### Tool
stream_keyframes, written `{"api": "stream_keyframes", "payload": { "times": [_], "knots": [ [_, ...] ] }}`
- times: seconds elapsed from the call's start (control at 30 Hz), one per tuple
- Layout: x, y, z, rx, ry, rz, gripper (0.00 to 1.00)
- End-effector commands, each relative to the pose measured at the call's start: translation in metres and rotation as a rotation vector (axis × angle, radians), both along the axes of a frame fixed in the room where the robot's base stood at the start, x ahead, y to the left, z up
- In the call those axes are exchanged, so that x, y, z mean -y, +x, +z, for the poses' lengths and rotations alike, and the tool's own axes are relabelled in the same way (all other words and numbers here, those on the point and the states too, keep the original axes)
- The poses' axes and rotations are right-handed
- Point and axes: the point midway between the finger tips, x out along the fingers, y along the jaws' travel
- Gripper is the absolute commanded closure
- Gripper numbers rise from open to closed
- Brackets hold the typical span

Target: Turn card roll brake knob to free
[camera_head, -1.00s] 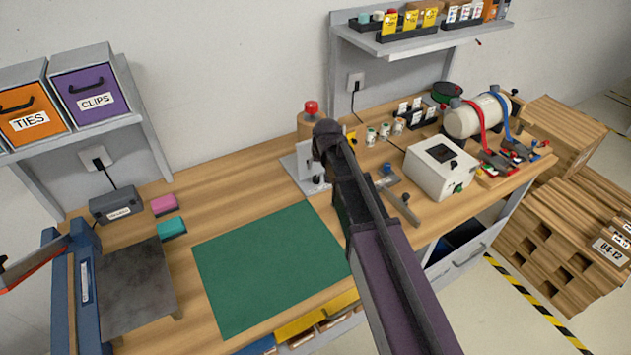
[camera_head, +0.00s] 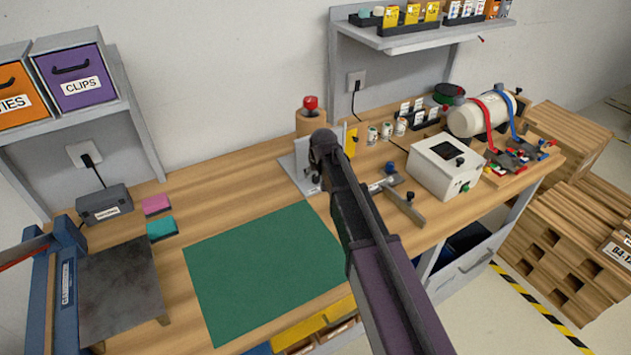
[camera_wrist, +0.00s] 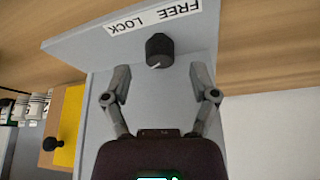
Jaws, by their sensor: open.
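The black brake knob (camera_wrist: 159,50) sits on a light grey panel (camera_wrist: 145,85) in the wrist view. A white pointer line shows on its lower edge, slanting down to the left. A white label (camera_wrist: 153,16) reading FREE and LOCK, upside down in the picture, is above it, with FREE at right. My gripper (camera_wrist: 161,78) is open, its two fingers on either side below the knob and not touching it. In the head view a brown card roll (camera_head: 309,124) with a red top stands behind a grey stand (camera_head: 289,166); my arm hides the knob and gripper there.
A yellow plate (camera_wrist: 67,125) with a black ball knob is left of the panel in the wrist view. In the head view a white box (camera_head: 441,168) stands to the right of my arm. A green mat (camera_head: 262,270) lies clear at left.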

Motion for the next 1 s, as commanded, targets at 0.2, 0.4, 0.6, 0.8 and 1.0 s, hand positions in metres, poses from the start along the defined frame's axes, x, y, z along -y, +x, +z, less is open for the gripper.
{"api": "stream_keyframes", "payload": {
  "times": [0.2, 0.4, 0.6, 0.8, 1.0],
  "knots": [
    [-0.002, 0.005, -0.015, 0.000, 0.000, 0.000, 0.24],
    [-0.003, 0.007, -0.018, 0.000, 0.000, 0.001, 0.24],
    [-0.003, 0.007, -0.018, 0.000, 0.000, 0.001, 0.24],
    [-0.003, 0.007, -0.018, 0.000, 0.001, 0.001, 0.45],
    [-0.004, 0.007, -0.018, 0.000, 0.000, 0.002, 1.00]
  ]
}}
